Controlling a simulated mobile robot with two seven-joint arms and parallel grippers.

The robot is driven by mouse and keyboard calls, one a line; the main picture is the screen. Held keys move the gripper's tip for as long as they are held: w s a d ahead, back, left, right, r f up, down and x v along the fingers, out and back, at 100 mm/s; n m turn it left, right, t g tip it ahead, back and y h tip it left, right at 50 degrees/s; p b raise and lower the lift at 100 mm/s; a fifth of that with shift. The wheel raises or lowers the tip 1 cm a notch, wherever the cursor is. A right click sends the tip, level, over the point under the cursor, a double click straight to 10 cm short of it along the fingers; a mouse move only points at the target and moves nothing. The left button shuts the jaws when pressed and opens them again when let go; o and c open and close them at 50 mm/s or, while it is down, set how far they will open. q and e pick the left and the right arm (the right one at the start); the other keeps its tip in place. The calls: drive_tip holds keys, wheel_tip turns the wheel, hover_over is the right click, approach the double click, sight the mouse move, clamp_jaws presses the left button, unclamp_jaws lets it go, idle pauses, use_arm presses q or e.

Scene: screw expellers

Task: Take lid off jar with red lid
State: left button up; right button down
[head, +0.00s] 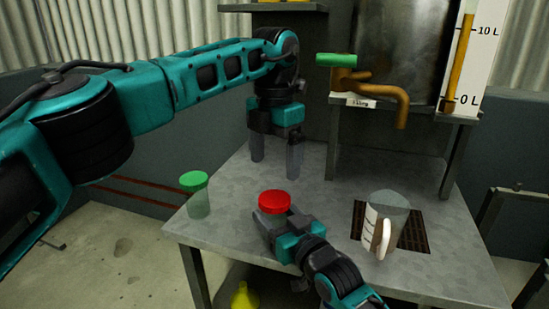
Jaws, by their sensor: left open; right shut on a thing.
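The jar with the red lid (274,202) stands on the grey metal table, its lid on top. My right gripper (272,222) comes from the lower right and is shut on the jar below the lid, hiding much of its body. My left gripper (275,158) hangs above and behind the red lid, pointing down, with its fingers apart and nothing between them.
A jar with a green lid (195,192) stands at the table's left edge. A clear measuring jug (384,222) stands over a dark grate (413,240) on the right. A tap with a green handle (337,60) and brown spout juts from a tank behind. A yellow funnel (244,297) is below the table.

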sight(274, 198)
use_arm(q)
drive_tip(key=m, duration=0.7)
drive_tip(key=shift+m, duration=0.4)
drive_tip(key=m, duration=0.3)
drive_tip(key=shift+m, duration=0.4)
drive_tip(key=m, duration=0.3)
drive_tip(key=shift+m, duration=0.3)
drive_tip(key=m, duration=0.3)
drive_tip(key=shift+m, duration=0.4)
drive_tip(key=m, duration=0.3)
drive_tip(key=shift+m, duration=0.4)
drive_tip(key=m, duration=0.7)
drive_tip(key=shift+m, duration=0.3)
drive_tip(key=shift+f, duration=0.55)
wheel_tip(274, 198, down, 7)
